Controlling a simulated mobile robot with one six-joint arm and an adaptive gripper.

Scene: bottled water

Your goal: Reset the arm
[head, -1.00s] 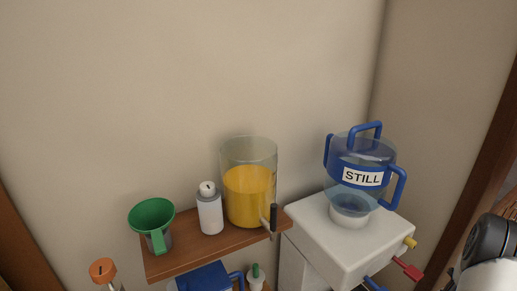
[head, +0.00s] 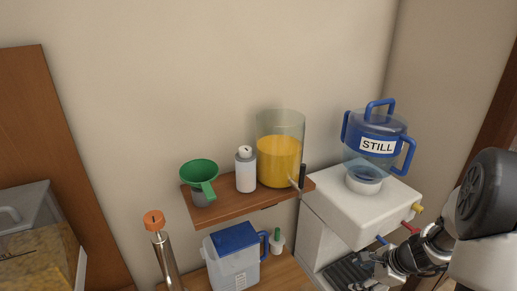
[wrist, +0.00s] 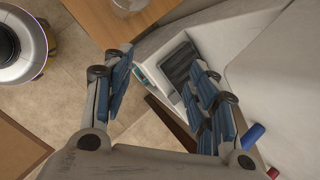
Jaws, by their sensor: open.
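My gripper (wrist: 160,72) is open in the wrist view, with its two blue-padded fingers wide apart and nothing between them. Beyond the fingers are the floor and the dark drip tray (wrist: 180,64) of the white water dispenser. In the head view my arm comes in from the right edge, and its end is low in front of the dispenser (head: 345,213). The finger details are too small to make out there.
A wooden shelf (head: 235,208) holds a green funnel (head: 199,172), a white bottle (head: 245,172) and a jar of orange liquid (head: 279,160). Below stand a blue-lidded pitcher (head: 235,262) and an orange-capped bottle (head: 163,252). Blue (wrist: 252,133) and red (wrist: 272,173) taps are close right of my gripper.

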